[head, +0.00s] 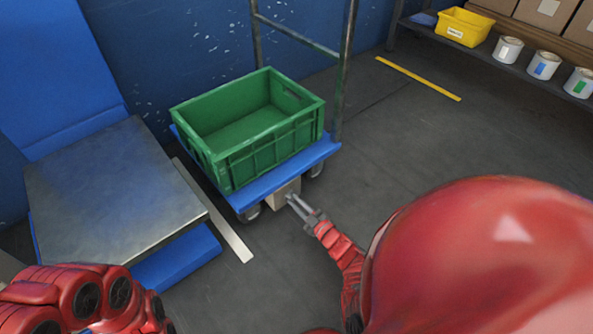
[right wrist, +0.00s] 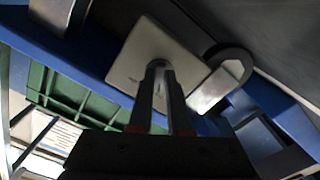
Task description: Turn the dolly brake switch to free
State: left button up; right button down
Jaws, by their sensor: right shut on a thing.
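The blue dolly (head: 303,160) stands on the floor with a green crate (head: 270,148) on it. A small beige box (head: 283,194) sits under the dolly's near edge; it shows as a pale square plate (right wrist: 150,45) in the right wrist view. My right gripper (head: 292,201) reaches this box. In the right wrist view the gripper (right wrist: 159,72) is shut on a small part at the plate's face, which I take as the brake switch. The fingers mostly hide the switch, and no marking can be read. My left gripper is out of view; only red left arm links show.
A metal-topped platform (head: 105,190) with blue sides stands left of the dolly. A metal strip (head: 215,215) lies between them. A shelf at the back right holds a yellow bin (head: 465,27) and several cans. The floor right of the dolly is clear.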

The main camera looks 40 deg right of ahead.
jog(key=shift+f, duration=0.1)
jog(key=c, duration=0.9)
grip_release()
jog(key=shift+o, duration=0.2)
jog(key=shift+s, duration=0.15)
jog(key=shift+s, duration=0.3)
jog(key=shift+s+d+p, duration=0.1)
jog(key=shift+s+p, duration=0.55)
jog(key=shift+s, duration=0.55)
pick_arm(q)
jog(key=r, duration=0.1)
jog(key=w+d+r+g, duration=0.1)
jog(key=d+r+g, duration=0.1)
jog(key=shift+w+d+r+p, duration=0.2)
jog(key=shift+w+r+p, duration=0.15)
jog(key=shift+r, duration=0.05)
pick_arm(e)
send_near(293, 199)
jog(key=shift+w+f, duration=0.15)
jog(key=shift+w, duration=0.2)
